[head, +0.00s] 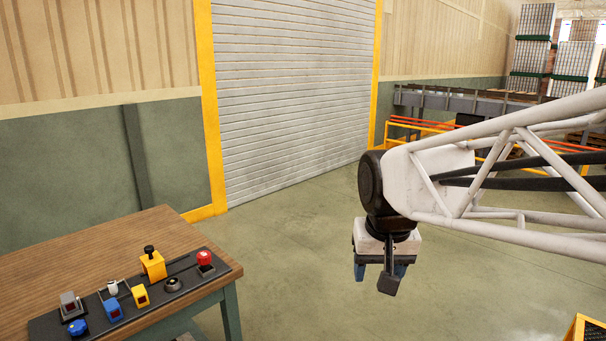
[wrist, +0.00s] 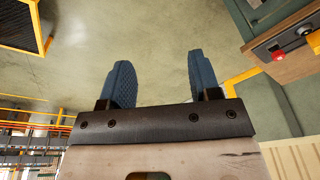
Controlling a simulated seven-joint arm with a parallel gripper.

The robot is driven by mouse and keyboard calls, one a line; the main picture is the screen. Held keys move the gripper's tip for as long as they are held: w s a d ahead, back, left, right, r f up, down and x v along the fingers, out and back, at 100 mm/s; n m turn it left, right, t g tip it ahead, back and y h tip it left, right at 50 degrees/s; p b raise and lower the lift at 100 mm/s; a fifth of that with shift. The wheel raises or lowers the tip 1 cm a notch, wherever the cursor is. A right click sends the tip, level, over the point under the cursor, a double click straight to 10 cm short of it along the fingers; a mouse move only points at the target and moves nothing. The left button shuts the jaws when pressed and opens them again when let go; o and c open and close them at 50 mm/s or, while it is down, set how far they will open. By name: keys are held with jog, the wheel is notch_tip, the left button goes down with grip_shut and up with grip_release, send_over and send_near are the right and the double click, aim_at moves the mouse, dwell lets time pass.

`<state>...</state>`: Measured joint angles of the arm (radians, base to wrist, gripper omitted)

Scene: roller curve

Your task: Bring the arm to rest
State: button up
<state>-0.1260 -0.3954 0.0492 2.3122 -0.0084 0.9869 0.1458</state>
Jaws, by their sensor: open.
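My gripper (head: 376,270) hangs from the end of my white lattice arm, right of the middle in the head view. It points down over open floor, apart from the table to its left. In the wrist view its two blue ridged fingers (wrist: 162,82) stand apart with only floor between them. It is open and empty.
A wooden table (head: 110,247) at lower left carries a dark control panel (head: 62,326) with a yellow lever (head: 153,265), a red button (head: 204,258) and several other controls. A shutter door (head: 290,90) stands behind. Floor between is clear.

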jog(key=s+d+f, duration=0.2)
jog(key=s+f, duration=0.1)
jog(key=s, duration=0.3)
jog(key=s+d+f, duration=0.3)
jog(key=s, duration=0.4)
jog(key=shift+d, duration=0.35)
jog(key=shift+f, duration=0.1)
dwell(0.4)
